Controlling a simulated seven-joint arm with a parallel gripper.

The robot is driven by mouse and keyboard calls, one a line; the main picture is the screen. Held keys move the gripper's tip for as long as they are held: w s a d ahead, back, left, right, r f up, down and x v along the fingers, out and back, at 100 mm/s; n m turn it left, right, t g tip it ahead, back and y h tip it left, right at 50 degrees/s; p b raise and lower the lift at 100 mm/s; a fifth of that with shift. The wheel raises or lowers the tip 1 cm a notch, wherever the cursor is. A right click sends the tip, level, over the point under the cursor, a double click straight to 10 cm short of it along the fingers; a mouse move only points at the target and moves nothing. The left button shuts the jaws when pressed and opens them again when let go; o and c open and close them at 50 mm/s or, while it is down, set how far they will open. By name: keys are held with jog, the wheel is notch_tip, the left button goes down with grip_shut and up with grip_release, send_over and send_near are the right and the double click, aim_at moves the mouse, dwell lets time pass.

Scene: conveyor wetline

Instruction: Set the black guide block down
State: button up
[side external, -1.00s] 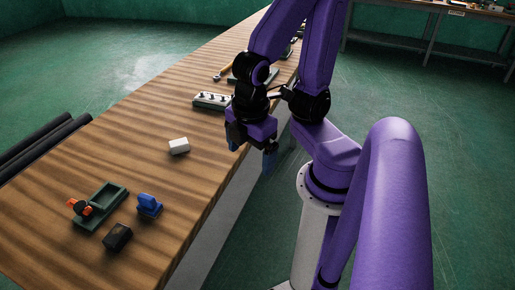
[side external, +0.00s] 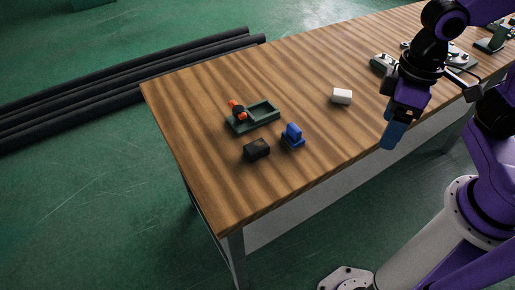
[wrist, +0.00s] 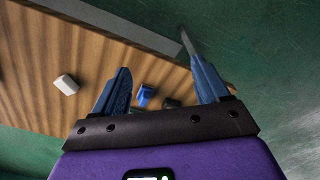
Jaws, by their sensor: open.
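The black guide block (side external: 257,149) sits on the wooden table near its front left corner, in front of a green tray (side external: 268,121). A blue block on a base (side external: 292,135) stands just right of it. My gripper (side external: 391,134) is at the table's front edge, right of these things and well apart from the black block. Its blue fingers are spread with nothing between them in the wrist view (wrist: 160,68). The blue block (wrist: 145,95) shows beyond the fingers there. A dark shape beside it is partly hidden, and I cannot tell what it is.
A white block (side external: 342,97) lies on the table (side external: 205,125) between the tray and my gripper. An orange and black part (side external: 238,111) is at the tray's left end. Grey fixtures (side external: 460,60) stand at the far right. Black pipes (side external: 120,90) lie behind the table.

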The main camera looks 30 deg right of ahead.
jog(key=w+a+m, duration=1)
jog(key=w+m, duration=0.2)
jog(key=m, duration=1.3)
send_over(256, 146)
jog(key=f, duration=0.1)
notch_tip(256, 146, down, 12)
jog(key=shift+s+a+f, duration=0.1)
jog(key=shift+a+f, duration=0.05)
jog(key=shift+d+f, duration=0.15)
jog(key=shift+f, duration=1.2)
jog(key=shift+d+f, duration=0.1)
jog(key=shift+f, duration=1.2)
jog(key=c, duration=1.3)
jog(key=shift+o, duration=0.2)
jog(key=shift+r, duration=0.1)
